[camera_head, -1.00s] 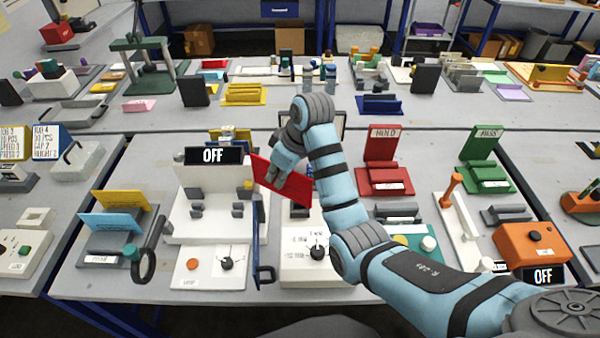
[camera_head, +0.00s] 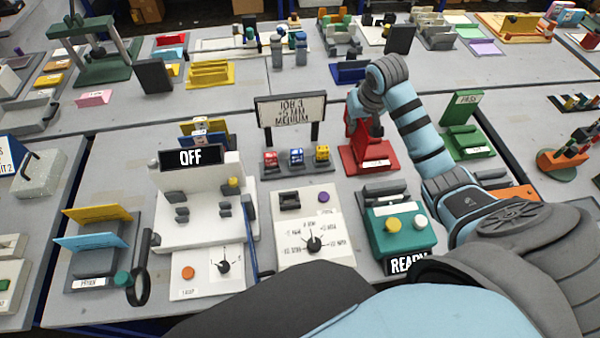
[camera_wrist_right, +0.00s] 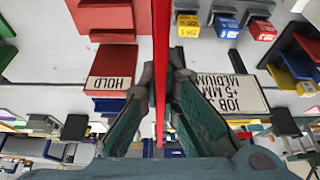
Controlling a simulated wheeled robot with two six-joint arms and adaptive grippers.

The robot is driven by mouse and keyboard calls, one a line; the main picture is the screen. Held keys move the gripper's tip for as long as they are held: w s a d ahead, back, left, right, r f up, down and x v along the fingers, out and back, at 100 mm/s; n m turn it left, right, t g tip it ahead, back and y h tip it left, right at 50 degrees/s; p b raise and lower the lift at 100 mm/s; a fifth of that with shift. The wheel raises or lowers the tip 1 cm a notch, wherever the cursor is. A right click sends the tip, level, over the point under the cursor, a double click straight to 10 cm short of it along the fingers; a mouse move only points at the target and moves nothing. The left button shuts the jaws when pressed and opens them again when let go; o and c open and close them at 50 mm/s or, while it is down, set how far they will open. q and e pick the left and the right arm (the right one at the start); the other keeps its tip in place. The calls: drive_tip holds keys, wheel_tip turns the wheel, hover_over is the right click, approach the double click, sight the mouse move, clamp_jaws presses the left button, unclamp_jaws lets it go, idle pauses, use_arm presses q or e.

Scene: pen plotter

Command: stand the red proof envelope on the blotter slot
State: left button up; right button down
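The red proof envelope (camera_wrist_right: 160,50) is a thin red sheet seen edge-on in the right wrist view, running up from between the fingers. My right gripper (camera_wrist_right: 161,85) is shut on it. In the head view my right gripper (camera_head: 363,108) is above the red HOLD stand (camera_head: 371,157), and the arm hides most of the envelope there. No part is labelled as the blotter slot. A dark grey slotted holder (camera_head: 384,191) stands behind the teal READY box (camera_head: 400,232), but I cannot tell if it is the blotter slot. My left gripper is not in view.
A green stand (camera_head: 466,140) is right of the HOLD stand. A framed JOB 3 sign (camera_head: 290,111) stands to its left, above several small coloured blocks. The white plotter with the OFF display (camera_head: 191,157) and a rack with yellow and blue sheets (camera_head: 97,262) are farther left.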

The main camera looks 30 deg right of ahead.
drive_tip(key=f+b, duration=0.1)
drive_tip(key=f, duration=0.5)
drive_tip(key=f+b, duration=0.1)
drive_tip(key=f, duration=0.5)
drive_tip(key=s+f+b, duration=0.1)
drive_tip(key=f, duration=0.6)
drive_tip(key=shift+s+d, duration=0.1)
drive_tip(key=shift+d, duration=0.15)
drive_tip(key=shift+s+f, duration=0.1)
drive_tip(key=shift+f, duration=0.25)
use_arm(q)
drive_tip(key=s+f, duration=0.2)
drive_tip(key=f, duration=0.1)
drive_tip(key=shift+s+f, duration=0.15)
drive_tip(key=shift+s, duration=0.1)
use_arm(e)
drive_tip(key=shift+r, duration=0.1)
drive_tip(key=c, duration=2.2)
unclamp_jaws()
drive_tip(key=shift+c, duration=0.2)
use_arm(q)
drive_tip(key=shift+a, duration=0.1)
use_arm(e)
drive_tip(key=o, duration=0.4)
drive_tip(key=shift+o, duration=0.2)
